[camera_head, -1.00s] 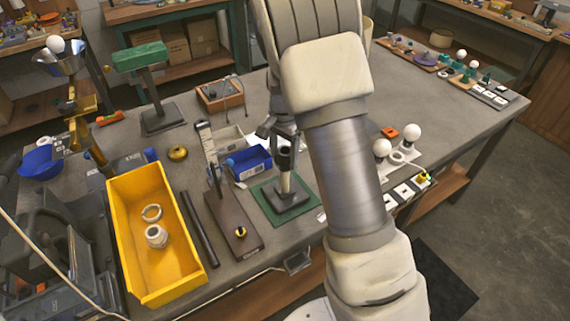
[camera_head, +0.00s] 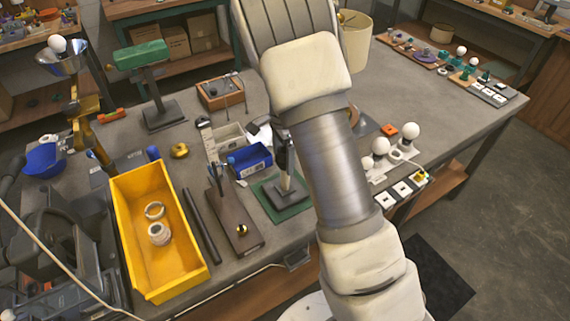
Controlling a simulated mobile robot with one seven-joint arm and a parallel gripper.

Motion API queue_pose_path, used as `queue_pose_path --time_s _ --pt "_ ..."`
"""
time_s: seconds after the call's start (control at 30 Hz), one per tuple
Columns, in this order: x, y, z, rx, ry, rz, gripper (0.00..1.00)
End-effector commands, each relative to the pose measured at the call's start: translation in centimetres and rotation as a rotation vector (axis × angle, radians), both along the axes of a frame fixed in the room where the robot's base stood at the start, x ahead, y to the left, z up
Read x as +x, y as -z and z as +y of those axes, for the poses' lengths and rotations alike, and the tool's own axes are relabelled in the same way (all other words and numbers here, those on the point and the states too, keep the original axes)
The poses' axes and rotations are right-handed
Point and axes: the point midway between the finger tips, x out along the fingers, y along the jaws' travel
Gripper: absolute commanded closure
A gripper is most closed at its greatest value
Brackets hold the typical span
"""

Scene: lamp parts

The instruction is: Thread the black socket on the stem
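The lamp stem (camera_head: 287,183) stands on a dark square base (camera_head: 291,196) on a green mat (camera_head: 268,203), just left of my forearm. A black upright shape (camera_head: 284,152) shows around the stem's upper part, at the arm's edge. I cannot tell whether it is the black socket, a gripper finger or both. My arm covers the rest of this spot. My gripper's fingertips cannot be made out, so its opening and any hold on the socket are hidden.
A blue bin (camera_head: 250,160) and a pale tray (camera_head: 226,138) stand close left of the stem. A brown board (camera_head: 229,222), a dark rod (camera_head: 202,228) and a yellow bin (camera_head: 165,272) lie further left. White bulbs (camera_head: 411,131) stand right of my arm.

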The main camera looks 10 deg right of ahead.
Motion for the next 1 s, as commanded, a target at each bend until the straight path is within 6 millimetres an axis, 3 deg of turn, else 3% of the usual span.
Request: queue_pose_path --time_s 0.3,0.47,1.0 --pt "0.3 -0.4 -0.1 -0.001 -0.001 -0.010 0.00" --pt "0.5 -2.1 -0.1 0.000 -0.002 -0.014 0.00" --pt "0.4 -14.5 -0.1 0.000 -0.001 -0.012 0.00"
